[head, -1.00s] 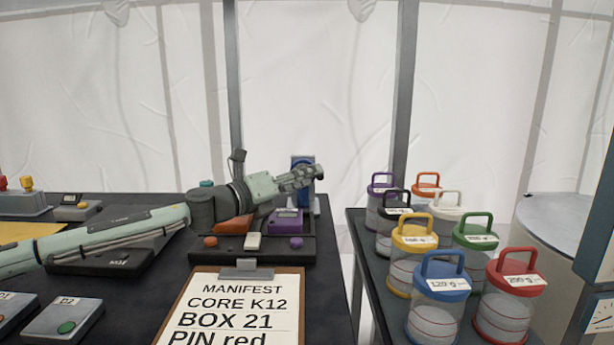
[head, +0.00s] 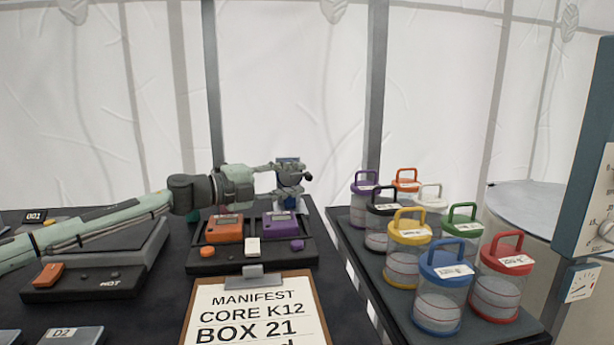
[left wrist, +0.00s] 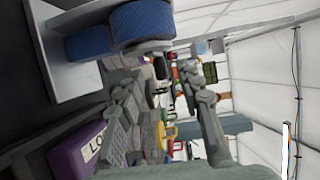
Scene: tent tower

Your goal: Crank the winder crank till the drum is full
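The winder (head: 289,162) stands at the far end of the dark table, a blue part showing above my left gripper (head: 290,177). The gripper hides much of it. In the left wrist view, the blue ribbed drum (left wrist: 142,22) fills the top, with a grey hub below it. A dark knob-like part (left wrist: 160,68), possibly the crank handle, shows near the gap between my left fingers. The left fingers (left wrist: 178,98) are spread apart, and I see no contact with the knob. How full the drum is cannot be told. My right gripper is not in view.
An orange box (head: 224,229) and a purple box (head: 281,226) sit on a dark tray before the winder. A clipboard (head: 314,300) lies nearer. Several lidded jars, one blue (head: 442,285), crowd the right table. A gap separates the tables.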

